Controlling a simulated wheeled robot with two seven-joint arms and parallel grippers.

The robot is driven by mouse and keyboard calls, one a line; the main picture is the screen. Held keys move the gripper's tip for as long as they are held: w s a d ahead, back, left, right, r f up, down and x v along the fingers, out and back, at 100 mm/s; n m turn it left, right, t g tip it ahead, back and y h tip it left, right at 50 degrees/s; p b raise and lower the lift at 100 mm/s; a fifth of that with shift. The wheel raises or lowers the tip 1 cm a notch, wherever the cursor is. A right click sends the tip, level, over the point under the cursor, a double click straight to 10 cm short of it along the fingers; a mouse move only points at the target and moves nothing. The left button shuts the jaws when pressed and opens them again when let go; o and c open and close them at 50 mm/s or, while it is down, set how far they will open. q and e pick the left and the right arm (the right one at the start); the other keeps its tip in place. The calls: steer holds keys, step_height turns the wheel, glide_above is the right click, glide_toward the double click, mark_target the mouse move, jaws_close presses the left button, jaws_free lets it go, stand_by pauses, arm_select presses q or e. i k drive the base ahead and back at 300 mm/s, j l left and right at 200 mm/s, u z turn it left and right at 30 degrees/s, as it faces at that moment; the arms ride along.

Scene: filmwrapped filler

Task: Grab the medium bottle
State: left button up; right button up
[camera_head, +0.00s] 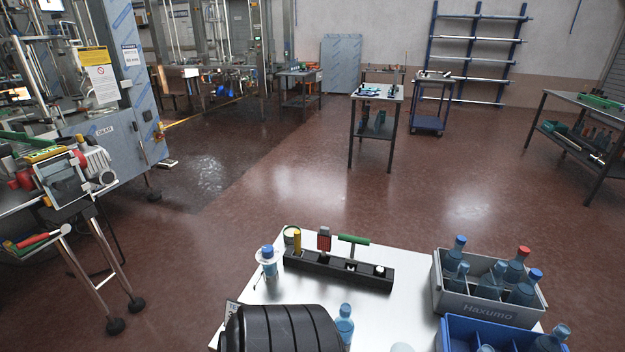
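Several blue-tinted bottles are in view, and I cannot tell which is the medium one. A blue-capped bottle (268,264) stands upright at the left back of the white table (410,290), with a pale ring around it. Another bottle (344,326) stands near the table's front, its lower part cut off by the frame edge. The grey crate (487,310) at the right holds several upright bottles, with blue caps and one red cap. The blue crate (480,330) in front of it has a bottle (552,340) at its right.
A black holder (338,272) with several tools lies across the back. The table's middle is mostly clear. Machinery (100,150) stands left; open floor (330,200) lies beyond.

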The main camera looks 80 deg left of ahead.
mark_target(345, 326)
steer(key=j+u, duration=0.1)
steer(key=u, duration=1.85)
steer(key=k+j, duration=0.05)
steer(key=j, duration=0.05)
